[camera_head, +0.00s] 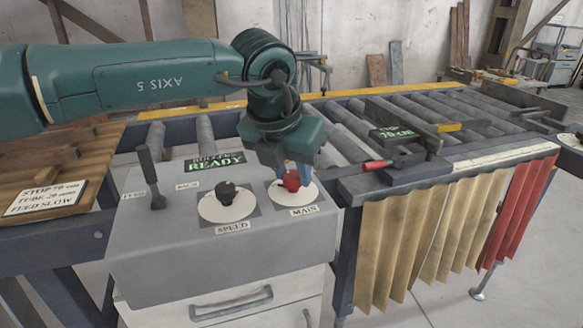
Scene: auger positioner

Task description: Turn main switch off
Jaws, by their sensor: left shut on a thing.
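The main switch is a red knob (291,181) on a pale round dial marked MAIN (306,194), at the right of the grey control box (215,262). My left gripper (291,177) comes down from above and is shut on the red knob. Its arm and wrist hide part of the box top behind the knob. The knob's exact angle is hard to read. A green display (216,162) reads READY, its top line partly hidden. My right gripper is not in view.
A black SPEED knob (227,192) sits left of the red knob, and a dark lever (151,178) stands farther left. A roller conveyor (410,108) with a red-handled clamp (376,165) lies to the right. A notice (45,197) lies on wood at the left.

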